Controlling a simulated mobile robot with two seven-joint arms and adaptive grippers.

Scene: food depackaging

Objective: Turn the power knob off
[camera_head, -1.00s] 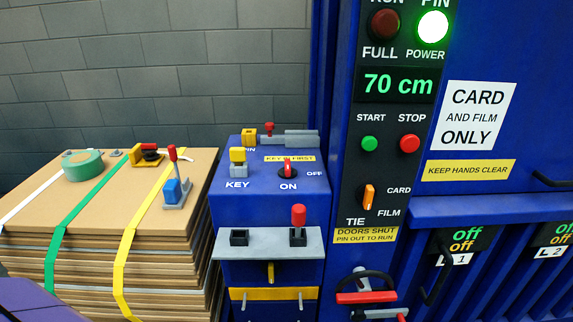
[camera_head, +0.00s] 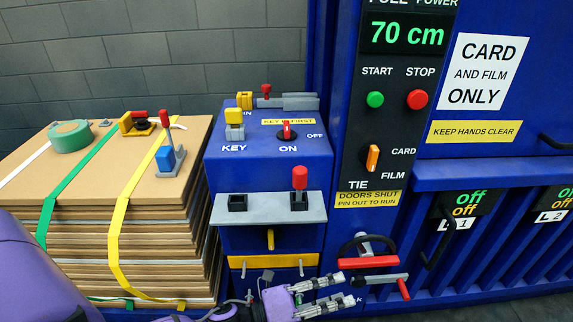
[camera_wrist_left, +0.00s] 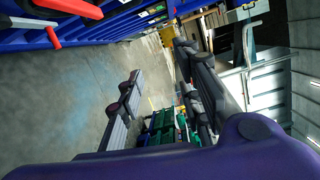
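The red power knob (camera_head: 287,131) sits on top of the blue control box (camera_head: 262,158) in the head view. It stands roughly upright above the word ON, and OFF is printed to its right. My left gripper (camera_head: 342,289) is low in the head view, below and to the right of the knob and well apart from it. Its two pale fingers are spread and nothing is between them. The left wrist view also shows the spread, empty fingers (camera_wrist_left: 160,88). The knob does not show in that view. My right gripper is not in view.
A yellow key (camera_head: 234,118) stands left of the knob. A red-topped lever (camera_head: 300,178) rises from the grey shelf (camera_head: 268,208) in front. A handwheel with red bars (camera_head: 368,262) is close to my left gripper. Strapped cardboard (camera_head: 90,170) is stacked at the left.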

